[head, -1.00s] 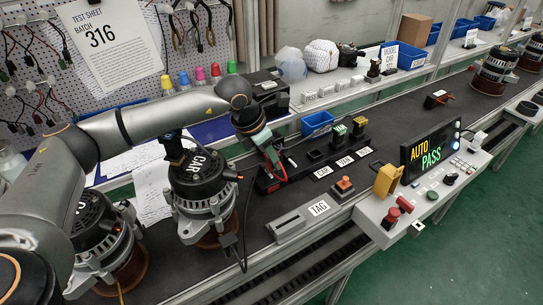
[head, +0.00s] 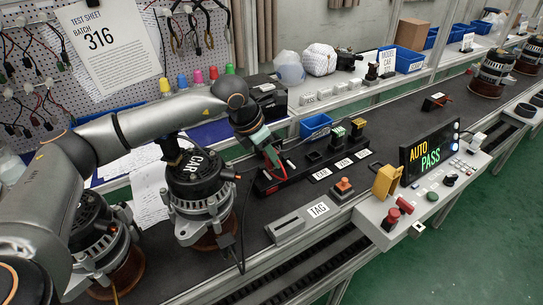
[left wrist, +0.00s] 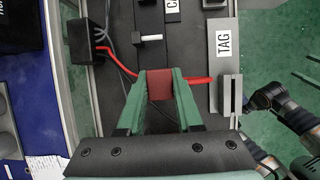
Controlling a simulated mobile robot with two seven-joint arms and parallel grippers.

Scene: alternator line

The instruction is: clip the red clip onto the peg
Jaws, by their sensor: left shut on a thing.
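My left gripper (left wrist: 160,88), with green fingers, is shut on the red clip (left wrist: 160,82). A red lead runs from the clip to a black box (left wrist: 89,42) at the upper left of the left wrist view, and a bright red part of the clip points right. In the head view the gripper (head: 270,152) is above the black strip on the bench, with a little of the red clip showing. A pale peg (left wrist: 151,38) on a black block stands ahead of the clip in the left wrist view, apart from it. My right gripper cannot be made out.
An alternator marked CAR (head: 198,185) stands left of the gripper, with a black cable hanging beside it. A TAG holder (head: 290,226) and an orange button box (head: 343,190) lie nearer the bench edge. The display (head: 430,149) reads AUTO PASS.

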